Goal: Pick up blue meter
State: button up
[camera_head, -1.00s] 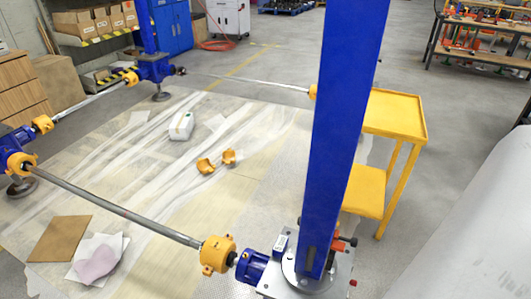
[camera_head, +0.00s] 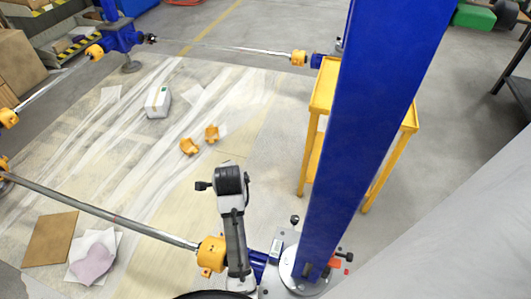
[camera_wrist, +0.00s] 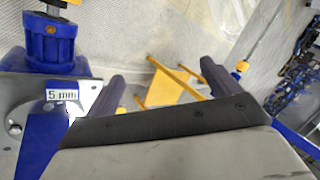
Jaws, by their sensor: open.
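The blue meter (camera_head: 277,247) is a small box with a pale display face at the foot of the blue column, beside the blue end fitting of the long rod. In the wrist view its white display (camera_wrist: 63,96) reads "5 mm", left of my left finger. My gripper (camera_wrist: 160,76) has two dark fingers spread apart with nothing between them. In the head view my arm stands up from the bottom edge, left of the meter; its fingertips cannot be made out there.
The tall blue column (camera_head: 355,130) rises right of the meter. A yellow cart (camera_head: 322,88) stands behind it. A yellow collar (camera_head: 211,255) holds the rod end near my arm. Orange half-shells (camera_head: 190,147) and a white box (camera_head: 158,102) lie on the sheeted floor.

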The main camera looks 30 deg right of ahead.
jog(key=s+d+f+m+g+y+p, duration=0.1)
jog(key=s+d+f+m+g, duration=0.1)
jog(key=s, duration=0.3)
jog(key=s+d+f+m+g, duration=0.2)
jog(key=s+f+m, duration=0.1)
jog(key=s, duration=0.2)
jog(key=m+g+y+p, duration=0.2)
jog(key=m, duration=0.1)
send_over(276, 248)
notch_tip(276, 248, down, 10)
jog(key=shift+r, duration=0.1)
jog(key=shift+f+p, duration=0.55)
jog(key=shift+f, duration=2.4)
jog(key=c, duration=1.3)
jog(key=shift+o, duration=0.2)
jog(key=shift+r, duration=0.1)
